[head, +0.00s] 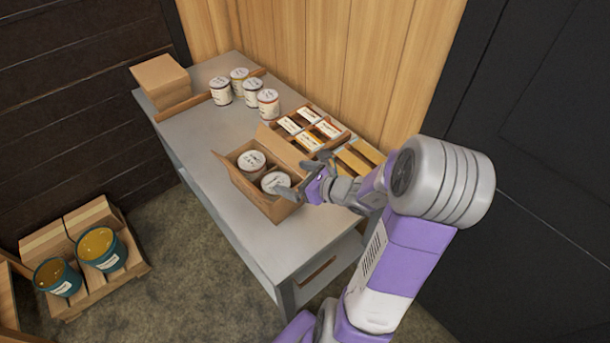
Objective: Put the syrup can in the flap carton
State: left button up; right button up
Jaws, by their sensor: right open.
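The flap carton (262,202) is an open brown box on the grey table, with a flap raised on its far right side. Two white-lidded syrup cans are inside: one at the back (251,160) and one at the front right (275,181). My right gripper (298,178) is open at the carton's right end, with its fingers close to the front can. I cannot tell whether a finger touches that can or the carton. Several more white labelled syrup cans (268,103) stand at the back of the table. My left gripper is out of view.
A wooden tray (344,133) with small labelled boxes lies behind the carton, by the wooden wall. A closed cardboard box (163,82) stands at the table's far left corner. Two teal buckets (101,250) stand on a pallet on the floor. The table's left part is clear.

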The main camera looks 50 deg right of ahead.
jog(key=v, duration=0.3)
jog(key=shift+s+r+p, duration=0.1)
jog(key=shift+s+p, duration=0.1)
jog(key=shift+p, duration=0.1)
dwell(0.4)
